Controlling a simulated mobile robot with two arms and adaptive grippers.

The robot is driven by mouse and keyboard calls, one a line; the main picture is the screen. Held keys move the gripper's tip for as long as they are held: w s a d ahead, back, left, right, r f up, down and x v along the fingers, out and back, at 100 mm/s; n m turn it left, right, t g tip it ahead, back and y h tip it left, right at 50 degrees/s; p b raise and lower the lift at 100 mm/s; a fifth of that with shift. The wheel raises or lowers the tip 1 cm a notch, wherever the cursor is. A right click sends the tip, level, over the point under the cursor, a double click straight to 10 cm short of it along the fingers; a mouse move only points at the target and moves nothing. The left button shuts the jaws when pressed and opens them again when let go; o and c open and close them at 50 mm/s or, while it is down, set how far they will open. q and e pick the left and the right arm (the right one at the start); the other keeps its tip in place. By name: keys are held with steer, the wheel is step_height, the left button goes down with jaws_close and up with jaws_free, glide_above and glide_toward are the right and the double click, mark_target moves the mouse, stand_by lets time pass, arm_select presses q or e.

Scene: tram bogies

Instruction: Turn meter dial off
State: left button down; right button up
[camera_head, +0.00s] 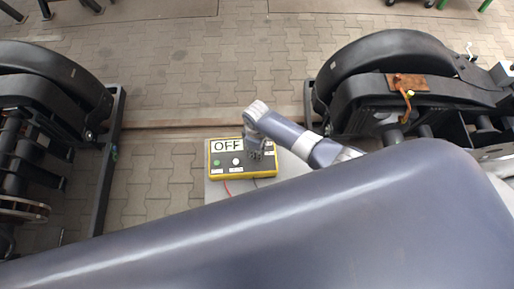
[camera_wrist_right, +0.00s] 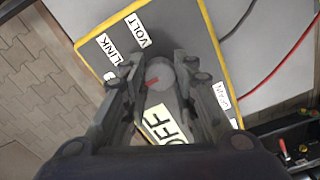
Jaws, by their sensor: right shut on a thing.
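The meter (camera_head: 216,173) is a yellow-edged box with a dark grey face. It also shows in the right wrist view (camera_wrist_right: 190,28). Its display (camera_head: 227,146) reads OFF, and part of that display (camera_wrist_right: 166,124) shows in the wrist view. The round grey dial (camera_wrist_right: 163,75) has a red mark on its lower left side. My right gripper (camera_wrist_right: 160,72) is shut on the dial, one finger on each side. In the head view my right gripper (camera_head: 255,154) covers the dial. My left gripper is not in view.
White labels, including LINK (camera_wrist_right: 105,46) and VOLT (camera_wrist_right: 136,29), surround the dial. A red cable (camera_head: 227,187) and a dark cable leave the box. Dark bogies stand left (camera_head: 50,95) and right (camera_head: 385,75). Paved floor lies between them.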

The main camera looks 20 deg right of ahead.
stand_by(0.6)
steer(key=o, duration=1.1)
steer(key=shift+c, duration=0.2)
step_height(320, 180, up, 12)
